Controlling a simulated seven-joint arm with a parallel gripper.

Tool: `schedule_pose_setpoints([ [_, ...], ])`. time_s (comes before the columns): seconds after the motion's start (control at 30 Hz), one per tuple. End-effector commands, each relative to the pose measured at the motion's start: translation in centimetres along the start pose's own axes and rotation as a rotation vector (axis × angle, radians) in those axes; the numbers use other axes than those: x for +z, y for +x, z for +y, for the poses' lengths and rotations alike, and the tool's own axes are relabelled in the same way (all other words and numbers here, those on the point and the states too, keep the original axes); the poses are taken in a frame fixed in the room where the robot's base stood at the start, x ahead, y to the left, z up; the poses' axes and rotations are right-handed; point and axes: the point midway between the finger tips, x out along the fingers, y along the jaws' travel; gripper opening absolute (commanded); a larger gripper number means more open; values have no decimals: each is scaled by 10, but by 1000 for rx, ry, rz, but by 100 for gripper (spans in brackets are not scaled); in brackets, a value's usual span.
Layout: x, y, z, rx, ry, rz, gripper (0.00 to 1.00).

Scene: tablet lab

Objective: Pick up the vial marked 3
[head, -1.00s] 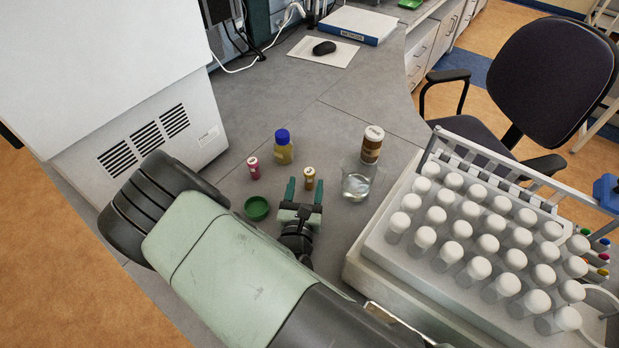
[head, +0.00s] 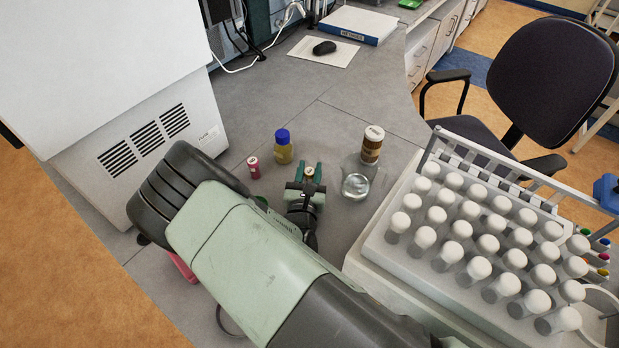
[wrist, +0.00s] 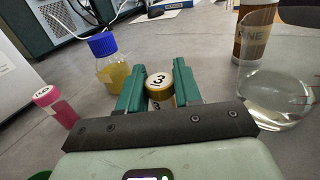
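The vial marked 3 (wrist: 160,92) is a small amber-brown vial with a white-topped cap that bears a black 3. In the head view the vial (head: 309,172) also shows between the fingertips of my gripper (head: 310,173).
A pink vial (head: 253,167) and a blue-capped yellow bottle (head: 283,148) stand to the left. A beaker of clear liquid (head: 356,185) and a brown jar (head: 372,145) stand close on the right. A rack of white-capped tubes (head: 372,240) fills the right.

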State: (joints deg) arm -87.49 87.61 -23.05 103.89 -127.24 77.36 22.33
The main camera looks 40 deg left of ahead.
Motion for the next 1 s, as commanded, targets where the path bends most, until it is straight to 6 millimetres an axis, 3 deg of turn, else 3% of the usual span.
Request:
schedule_pose_setpoints([
  [0.03, 0, 0, 0, 0, 0, 0, 14],
  [0.1, 0, 0, 0, 0, 0, 0, 4],
  [0.47, 8, 0, 1, 0, 1, -1, 4],
  [0.57, 20, 0, 1, 0, 2, -2, 4],
  [0.8, 69, 0, 0, -2, 4, -2, 4],
  [1.0, 95, -4, 8, 19, 1, -1, 4],
])
